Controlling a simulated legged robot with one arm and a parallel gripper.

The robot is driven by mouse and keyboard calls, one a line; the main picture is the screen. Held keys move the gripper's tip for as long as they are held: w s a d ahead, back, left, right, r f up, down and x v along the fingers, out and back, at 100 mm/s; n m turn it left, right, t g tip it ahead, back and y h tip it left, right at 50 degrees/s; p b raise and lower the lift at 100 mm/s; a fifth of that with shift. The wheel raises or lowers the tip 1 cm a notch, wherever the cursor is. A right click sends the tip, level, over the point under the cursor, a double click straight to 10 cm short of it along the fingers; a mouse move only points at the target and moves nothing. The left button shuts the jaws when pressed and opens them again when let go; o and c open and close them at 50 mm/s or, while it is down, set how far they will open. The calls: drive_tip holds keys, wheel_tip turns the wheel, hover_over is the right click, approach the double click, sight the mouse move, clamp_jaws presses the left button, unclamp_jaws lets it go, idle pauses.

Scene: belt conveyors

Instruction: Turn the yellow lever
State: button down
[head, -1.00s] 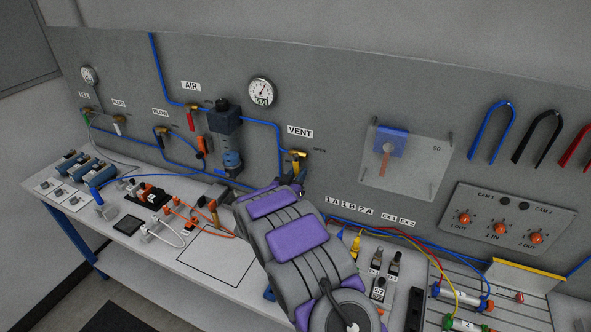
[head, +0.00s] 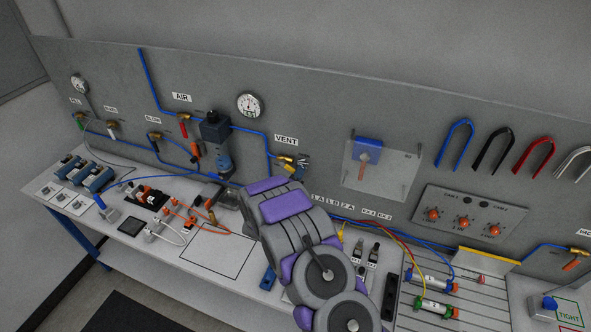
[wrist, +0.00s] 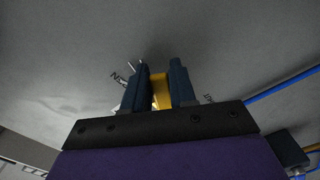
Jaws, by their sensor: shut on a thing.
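The yellow lever (head: 287,160) is at the valve under the VENT label on the grey panel. In the wrist view the yellow lever (wrist: 160,92) stands between the two dark fingers of my gripper (wrist: 159,74), which is shut on it. In the head view my purple and grey arm reaches up toward this valve and hides most of the gripper. The lever's exact angle is hard to tell.
The panel also carries a round gauge (head: 249,105), blue air tubing and a dark filter unit (head: 216,137) left of the valve. A clear plate with a blue block (head: 368,151) is to the right. The bench (head: 130,237) below holds several connectors and cables.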

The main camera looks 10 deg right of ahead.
wheel_tip(320, 180, up, 2)
drive_tip(key=n+p, duration=0.2)
drive_tip(key=n, duration=0.1)
drive_tip(key=shift+r+n, duration=0.2)
drive_tip(key=shift+n, duration=0.1)
drive_tip(key=shift+s+r+n+p, duration=0.1)
drive_tip(key=shift+r+n+p, duration=0.35)
drive_tip(key=shift+n+p, duration=0.55)
drive_tip(key=shift+n, duration=0.3)
